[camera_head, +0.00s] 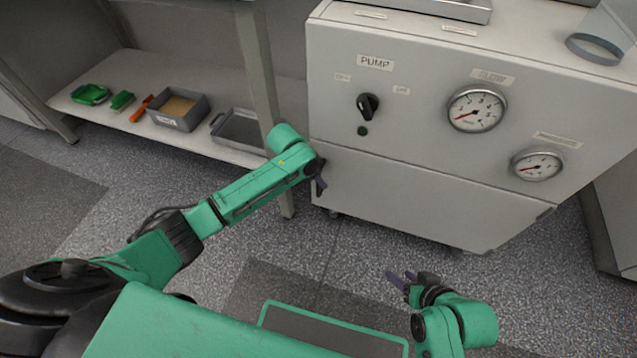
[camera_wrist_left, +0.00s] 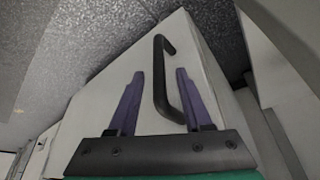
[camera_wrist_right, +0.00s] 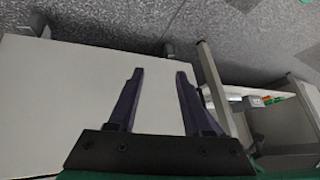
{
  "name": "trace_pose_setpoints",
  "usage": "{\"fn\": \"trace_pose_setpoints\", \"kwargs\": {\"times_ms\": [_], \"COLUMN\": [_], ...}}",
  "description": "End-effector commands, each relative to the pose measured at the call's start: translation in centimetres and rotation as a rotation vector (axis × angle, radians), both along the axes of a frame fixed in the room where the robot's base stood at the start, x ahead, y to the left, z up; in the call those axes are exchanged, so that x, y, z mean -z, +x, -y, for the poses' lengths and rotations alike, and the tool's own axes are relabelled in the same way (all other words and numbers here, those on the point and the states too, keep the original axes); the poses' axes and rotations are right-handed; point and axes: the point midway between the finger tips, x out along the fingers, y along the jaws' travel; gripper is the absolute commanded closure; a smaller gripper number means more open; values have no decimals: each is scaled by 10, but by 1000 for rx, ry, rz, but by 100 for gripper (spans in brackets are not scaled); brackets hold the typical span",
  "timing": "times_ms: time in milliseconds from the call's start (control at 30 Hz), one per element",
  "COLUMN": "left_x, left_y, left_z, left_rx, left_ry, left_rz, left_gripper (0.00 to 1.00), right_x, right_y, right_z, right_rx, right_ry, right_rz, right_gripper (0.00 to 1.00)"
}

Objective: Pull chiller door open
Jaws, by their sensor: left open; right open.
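The chiller is a pale grey cabinet (camera_head: 420,110) labelled PUMP, with a black knob and two round gauges. Its lower front panel, the door (camera_head: 420,195), looks shut. A black bar handle (camera_wrist_left: 160,75) on a pale panel shows in the left wrist view. My left gripper (camera_head: 320,186) is at the cabinet's left edge; in its wrist view its open, empty fingers (camera_wrist_left: 155,100) point at the handle, which shows between and beyond the tips. I cannot tell whether they touch it. My right gripper (camera_head: 400,281) is open and empty, low in front of the cabinet, apart from it.
A bench at the left has a lower shelf (camera_head: 75,107) with green brushes, an orange tool, a grey bin (camera_head: 196,117) and a tray (camera_head: 238,133). Its leg (camera_head: 262,65) stands close to my left arm. Speckled floor in front of the cabinet is clear.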

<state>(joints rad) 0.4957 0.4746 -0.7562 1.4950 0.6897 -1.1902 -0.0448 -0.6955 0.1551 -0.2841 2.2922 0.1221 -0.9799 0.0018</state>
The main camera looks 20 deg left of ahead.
Motion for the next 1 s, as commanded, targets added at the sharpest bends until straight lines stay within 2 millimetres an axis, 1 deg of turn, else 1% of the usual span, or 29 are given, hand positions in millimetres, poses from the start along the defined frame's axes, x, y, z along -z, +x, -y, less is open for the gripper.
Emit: {"fn": "trace_pose_setpoints", "kwargs": {"times_ms": [33, 133, 400, 433, 467, 500, 533, 567, 1000], "left_x": [7, 12, 12, 12, 12, 12, 12, 12, 12], "left_y": [2, 4, 4, 4, 4, 4, 4, 4, 4], "left_z": [1, 3, 4, 4, 4, 3, 3, 3, 3], "left_rx": [0, 0, 1, 0, 0, 0, 0, 0, 0], "left_ry": [-1, -1, 0, -1, -1, -1, -1, -1, 0], "left_rz": [1, 1, 1, 1, 1, 1, 1, 1, 0], "left_gripper": [50, 50, 50, 58, 70, 85, 96, 100, 100], "right_x": [7, 9, 7, 7, 7, 7, 7, 7, 7], "right_y": [1, 4, 6, 6, 6, 6, 6, 6, 6], "right_z": [-5, -13, -16, -16, -16, -15, -15, -15, -15], "right_rx": [-1, -1, 1, 1, 1, 1, 1, 1, 1], "right_ry": [17, 47, 58, 58, 58, 58, 58, 58, 58], "right_rz": [23, 63, 78, 78, 78, 78, 78, 78, 78], "right_gripper": [50, 50, 50, 50, 50, 50, 50, 50, 50]}}
